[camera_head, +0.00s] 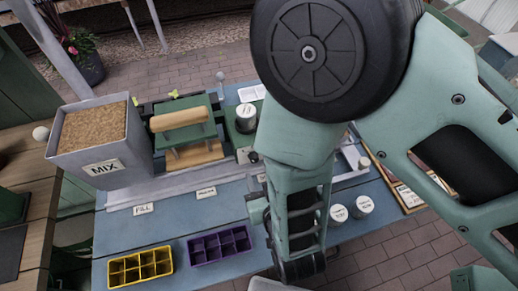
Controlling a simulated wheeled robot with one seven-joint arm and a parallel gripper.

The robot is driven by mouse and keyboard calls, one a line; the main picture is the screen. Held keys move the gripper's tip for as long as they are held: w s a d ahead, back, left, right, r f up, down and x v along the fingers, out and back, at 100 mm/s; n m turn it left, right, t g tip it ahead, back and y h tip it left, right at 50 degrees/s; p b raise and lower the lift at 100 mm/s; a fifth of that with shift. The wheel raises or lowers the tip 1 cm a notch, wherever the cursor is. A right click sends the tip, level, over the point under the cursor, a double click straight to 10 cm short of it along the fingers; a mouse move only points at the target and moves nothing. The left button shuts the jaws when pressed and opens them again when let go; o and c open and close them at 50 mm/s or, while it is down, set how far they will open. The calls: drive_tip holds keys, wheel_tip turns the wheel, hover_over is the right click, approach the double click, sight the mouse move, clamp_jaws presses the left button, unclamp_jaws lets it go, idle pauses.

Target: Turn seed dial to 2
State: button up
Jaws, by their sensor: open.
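A green unit with a round white top (246,113) stands on the workbench, just left of my arm. A small dark knob (253,157) shows low on its front beside a pale label; it may be the seed dial. Its pointer and numbers are too small to read, so its setting cannot be told. My arm hangs across the middle of the view and covers the area right of this unit. My gripper's fingers are hidden behind or below the arm, so their distance from the knob cannot be told.
A grey MIX bin (97,142) of brown soil and a green press with a wooden handle (179,118) stand left. Yellow (140,268) and purple (220,245) seed trays lie at the front. Two white-topped jars (350,209) stand right of my arm. Blue bench top (180,220) is clear between.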

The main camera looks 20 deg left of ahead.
sight(255, 161)
drive_tip(key=p+x, duration=0.1)
drive_tip(key=x, duration=0.5)
drive_tip(key=shift+c, duration=0.4)
drive_tip(key=c, duration=0.9)
